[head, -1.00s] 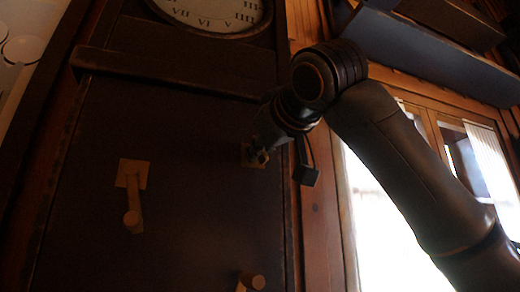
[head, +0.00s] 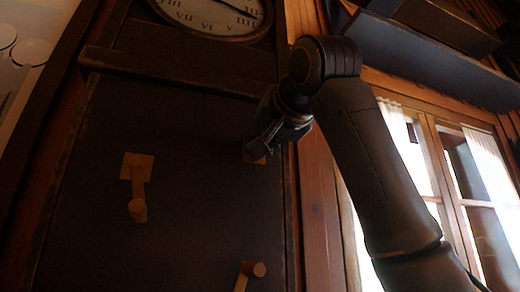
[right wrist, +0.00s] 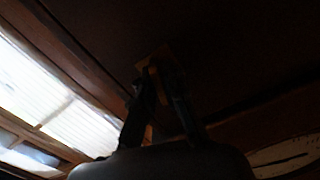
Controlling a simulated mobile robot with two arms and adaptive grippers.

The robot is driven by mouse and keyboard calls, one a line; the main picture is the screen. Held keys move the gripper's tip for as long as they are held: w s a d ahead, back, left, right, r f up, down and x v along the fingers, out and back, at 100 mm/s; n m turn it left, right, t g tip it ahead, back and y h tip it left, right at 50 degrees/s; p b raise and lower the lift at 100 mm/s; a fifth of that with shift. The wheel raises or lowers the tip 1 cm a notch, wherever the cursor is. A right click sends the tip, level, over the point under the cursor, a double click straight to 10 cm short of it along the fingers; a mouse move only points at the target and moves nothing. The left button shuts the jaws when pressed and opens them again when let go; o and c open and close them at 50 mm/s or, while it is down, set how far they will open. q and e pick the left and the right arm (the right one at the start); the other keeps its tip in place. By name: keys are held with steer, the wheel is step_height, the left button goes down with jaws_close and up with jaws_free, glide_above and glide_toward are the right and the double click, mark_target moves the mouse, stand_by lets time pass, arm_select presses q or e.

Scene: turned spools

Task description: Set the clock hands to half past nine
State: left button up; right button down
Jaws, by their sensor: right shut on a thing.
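The clock dial (head: 212,14) is cut off by the top of the head view. Its lower numerals show, with a dark hand-like line at the right; the time cannot be read. Below, a dark panel (head: 200,210) carries wooden cranks: a left one (head: 138,185) with its knob hanging down, a lower one (head: 250,273) cut off at the bottom edge, and a right one (head: 250,157) mostly hidden by my right gripper (head: 260,150). The right gripper is shut on the right crank, also seen in the right wrist view (right wrist: 160,68). My left gripper is not in view.
A wooden ledge (head: 170,72) juts out between dial and panel. A bright curtained window (head: 445,165) stands to the right, behind my arm. A dark shelf (head: 430,60) hangs at the upper right. The panel's lower middle is clear.

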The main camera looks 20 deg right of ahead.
steer(key=m, duration=0.3)
steer(key=shift+m+b, duration=0.35)
steer(key=shift+m, duration=0.05)
steer(key=m, duration=0.3)
steer(key=shift+a+m, duration=0.1)
steer(key=shift+m, duration=0.2)
steer(key=m, duration=0.6)
steer(key=shift+r+m, duration=0.1)
steer(key=shift+m, duration=0.2)
steer(key=c, duration=1.5)
jaws_free()
steer(key=shift+o, duration=0.2)
steer(key=shift+s, duration=0.1)
steer(key=s, duration=1.2)
steer(key=shift+d, duration=0.35)
